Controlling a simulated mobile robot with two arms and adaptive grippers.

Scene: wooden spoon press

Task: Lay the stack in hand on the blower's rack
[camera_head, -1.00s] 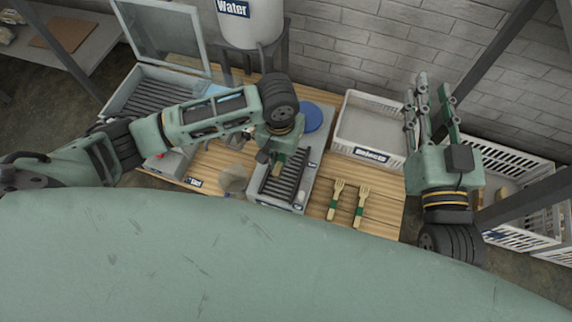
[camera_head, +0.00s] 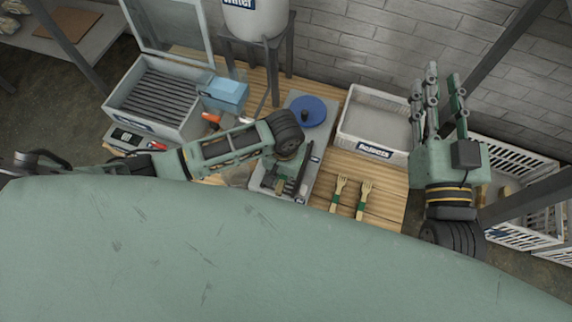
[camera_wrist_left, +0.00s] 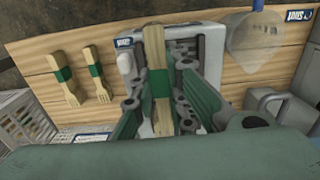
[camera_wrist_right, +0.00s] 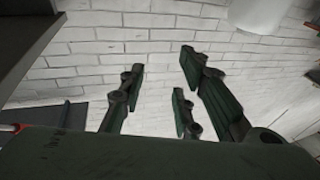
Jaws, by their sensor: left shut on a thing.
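The stack in hand (camera_wrist_left: 157,55) is a bundle of pale wooden cutlery with a green band. My left gripper (camera_head: 278,178) is shut on it, with a finger on each side of the band in the left wrist view (camera_wrist_left: 160,85). The gripper is over the blower's rack (camera_head: 303,182), a row of dark bars in a grey housing, and hides much of it. I cannot tell whether the stack touches the bars. The blower (camera_head: 322,130) has a round blue part behind the rack. My right gripper (camera_head: 438,95) is open and empty, pointing up at the right.
Two banded fork bundles (camera_head: 338,192) (camera_head: 364,198) lie on the wooden table (camera_head: 388,190) right of the rack. A white rejects crate (camera_head: 374,152) stands behind them. A lidded grey box (camera_head: 120,105), blue box (camera_head: 230,95) and scale (camera_head: 128,139) are at left.

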